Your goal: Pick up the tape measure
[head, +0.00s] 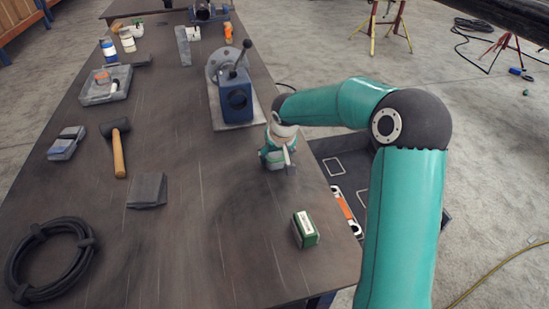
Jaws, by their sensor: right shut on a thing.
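I cannot clearly make out a tape measure. A small green box with a pale top (305,229) stands on the table nearer to me, apart from the gripper. My left gripper is not in view.
The block with a lever (237,98) stands on a plate behind the gripper. A hammer (118,148), a dark block (147,190), a grey tray (106,84) and a black cable coil (50,258) lie left. The table's right edge is close; mid-table is clear.

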